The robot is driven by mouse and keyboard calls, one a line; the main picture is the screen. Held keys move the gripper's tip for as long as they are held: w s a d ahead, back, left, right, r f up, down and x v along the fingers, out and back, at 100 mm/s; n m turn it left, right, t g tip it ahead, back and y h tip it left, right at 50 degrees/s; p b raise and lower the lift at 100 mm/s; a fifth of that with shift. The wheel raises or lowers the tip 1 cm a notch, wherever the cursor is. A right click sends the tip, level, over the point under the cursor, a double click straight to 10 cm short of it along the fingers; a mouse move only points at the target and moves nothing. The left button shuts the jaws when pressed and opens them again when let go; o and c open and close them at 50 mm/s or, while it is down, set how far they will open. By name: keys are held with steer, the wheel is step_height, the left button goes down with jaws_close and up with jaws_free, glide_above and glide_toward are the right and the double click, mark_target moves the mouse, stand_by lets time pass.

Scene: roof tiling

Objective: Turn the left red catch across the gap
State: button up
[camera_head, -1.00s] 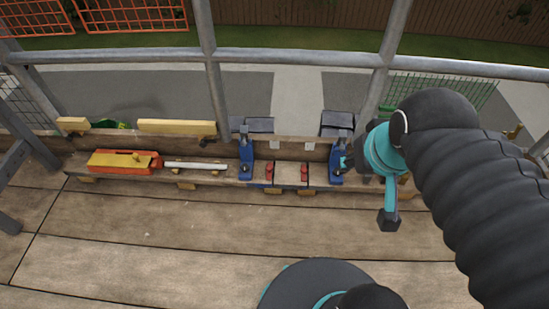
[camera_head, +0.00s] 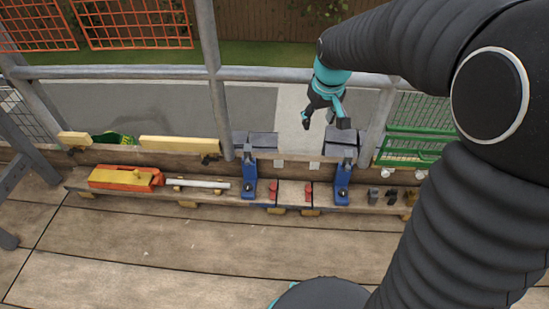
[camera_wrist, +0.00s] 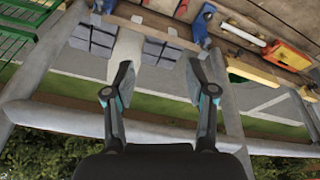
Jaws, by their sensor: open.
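Two small red catches sit on the wooden ledge between two blue clamps. The left red catch (camera_head: 273,191) is beside the left blue clamp (camera_head: 249,180); the right red catch (camera_head: 308,191) is nearer the right blue clamp (camera_head: 342,183). Both catches look upright, seen small. In the wrist view the left catch (camera_wrist: 182,9) shows at the top edge. My gripper (camera_head: 324,121) is open and empty, raised beyond the ledge near the grey rail, well apart from both catches. In the wrist view its fingers (camera_wrist: 159,77) are spread, with dark slabs behind them.
Dark grey slabs (camera_head: 262,142) stand behind the ledge. A metal rail (camera_head: 270,74) and post (camera_head: 212,80) cross behind it. An orange-yellow tool (camera_head: 125,178) and white tube (camera_head: 206,184) lie left; a green rack (camera_head: 415,145) and dark pieces (camera_head: 374,196) are right. The deck in front is clear.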

steer(key=w+a+f+n+g, duration=0.1)
steer(key=w+a+f, duration=0.2)
steer(key=w+f, duration=0.3)
steer(key=w+a+f+n+g, duration=0.1)
steer(key=w+a+f, duration=0.25)
steer(key=f, duration=0.55)
steer(key=n+g, duration=0.1)
steer(key=n, duration=0.1)
glide_above(273, 187)
step_height(273, 187, down, 19)
step_height(273, 187, down, 14)
steer(key=shift+f+b, duration=0.15)
steer(key=shift+b, duration=0.35)
jaws_close()
